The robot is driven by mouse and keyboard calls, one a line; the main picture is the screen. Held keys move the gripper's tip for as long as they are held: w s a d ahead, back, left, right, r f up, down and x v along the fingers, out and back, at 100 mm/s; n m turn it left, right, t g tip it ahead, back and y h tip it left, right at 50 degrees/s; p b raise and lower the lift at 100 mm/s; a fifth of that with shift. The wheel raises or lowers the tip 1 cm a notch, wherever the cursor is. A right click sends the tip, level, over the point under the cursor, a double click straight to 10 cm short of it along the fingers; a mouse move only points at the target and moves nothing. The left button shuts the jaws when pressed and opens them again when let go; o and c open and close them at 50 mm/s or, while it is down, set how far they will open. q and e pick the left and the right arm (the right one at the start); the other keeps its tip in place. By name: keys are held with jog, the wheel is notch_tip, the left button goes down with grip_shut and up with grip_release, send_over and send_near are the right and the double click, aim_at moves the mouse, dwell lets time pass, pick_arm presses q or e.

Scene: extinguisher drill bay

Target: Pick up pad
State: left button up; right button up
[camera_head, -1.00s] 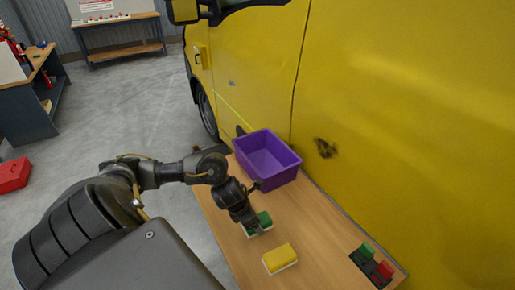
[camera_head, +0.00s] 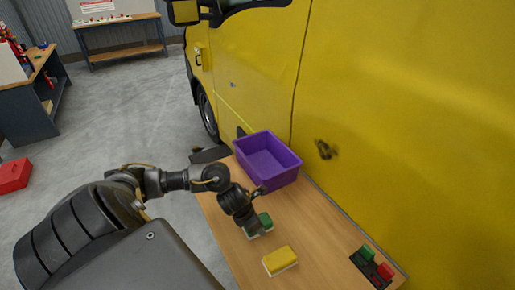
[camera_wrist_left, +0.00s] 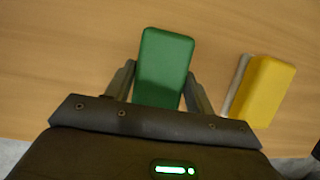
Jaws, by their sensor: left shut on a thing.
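A green pad (camera_head: 265,221) with a pale underside is on the wooden table, partly hidden by my left gripper. A yellow pad (camera_head: 280,260) with a white underside lies beside it, nearer the front. My left gripper (camera_head: 256,228) reaches down over the green pad. In the left wrist view the green pad (camera_wrist_left: 165,62) sits between the two fingers of the left gripper (camera_wrist_left: 160,85), which are shut on its sides. The yellow pad (camera_wrist_left: 264,90) lies just to the right, apart from the fingers. My right gripper is not in view.
A purple open bin (camera_head: 267,160) stands at the back of the wooden table (camera_head: 325,235), looking empty. A black holder with a green and a red block (camera_head: 371,268) sits at the right. The yellow vehicle (camera_head: 400,120) borders the table's right side.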

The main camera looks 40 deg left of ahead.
pick_arm(q)
jog(key=shift+r, duration=0.15)
jog(key=shift+r, duration=0.3)
jog(key=r, duration=0.1)
jog(key=r+b, duration=0.1)
jog(key=shift+w+a+r, duration=0.1)
jog(key=shift+a+r, duration=0.1)
jog(key=shift+r, duration=0.1)
jog(key=w+a+r+b, duration=0.1)
jog(key=a+r+b, duration=0.5)
jog(key=a+r, duration=0.3)
jog(key=shift+w+a+r, duration=0.2)
jog(key=shift+a+r, duration=0.1)
jog(key=shift+a, duration=1.95)
